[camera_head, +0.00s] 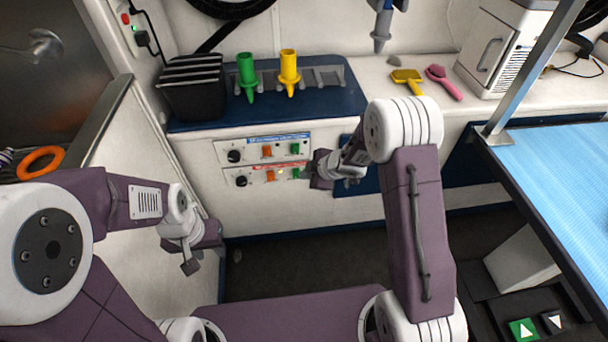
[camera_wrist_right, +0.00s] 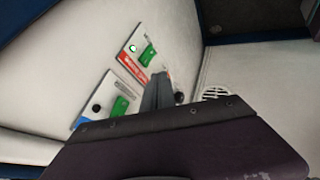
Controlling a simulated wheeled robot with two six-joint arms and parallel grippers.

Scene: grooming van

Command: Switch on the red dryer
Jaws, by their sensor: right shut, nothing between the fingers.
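The red-labelled control panel (camera_head: 258,177) is the lower of two on the white cabinet front. It has a black knob (camera_head: 241,181), an orange rocker (camera_head: 270,176) and a green rocker (camera_head: 295,173). In the right wrist view its green rocker (camera_wrist_right: 150,54) sits beside a small lamp (camera_wrist_right: 132,48) glowing green. The blue-labelled panel (camera_head: 262,149) is above it, with its own green rocker (camera_wrist_right: 120,106). My right gripper (camera_head: 318,178) is shut and empty, just right of the red panel's green rocker; contact is unclear. My left gripper (camera_head: 194,258) hangs low left, away from the panels.
A yellow brush (camera_head: 407,79) and a pink brush (camera_head: 444,83) lie further right. A blue-topped table (camera_head: 560,165) with a metal post is at right.

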